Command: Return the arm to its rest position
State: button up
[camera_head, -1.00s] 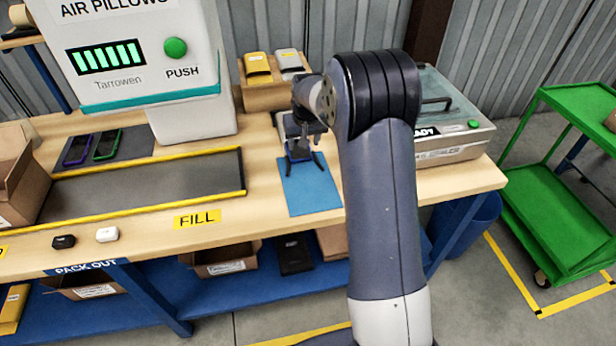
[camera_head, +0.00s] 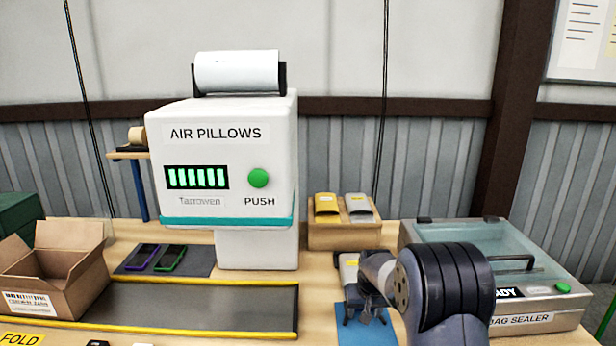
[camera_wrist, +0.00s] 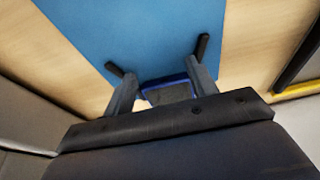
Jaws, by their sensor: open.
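My gripper (camera_head: 365,316) is at the lower right in the head view, over the blue mat (camera_head: 352,336) on the workbench. In the wrist view my gripper (camera_wrist: 160,60) points down at the blue mat (camera_wrist: 140,25). Its two fingers are spread apart with nothing between their tips. A small dark, blue-edged piece shows between the finger bases; I cannot tell what it is. My arm's dark elbow hides part of the bench to the right of the gripper.
The air pillow machine (camera_head: 225,170) stands left of my arm. The bag sealer (camera_head: 535,320) is close on the right. A holder (camera_head: 343,236) with yellow and grey pouches is behind. An open carton (camera_head: 55,275) and two phones (camera_head: 157,259) are on the left.

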aim_at(368, 340)
jog(key=shift+w+p, duration=0.25)
jog(key=shift+p, duration=0.2)
jog(key=shift+w, duration=0.15)
jog(key=shift+s, duration=0.4)
notch_tip(368, 340, up, 8)
jog(key=p, duration=0.5)
notch_tip(368, 340, down, 8)
jog(key=b, duration=0.5)
jog(key=shift+b, duration=0.3)
jog(key=shift+w+p, duration=0.3)
jog(key=shift+s+b, duration=1.25)
jog(key=shift+s, duration=2.8)
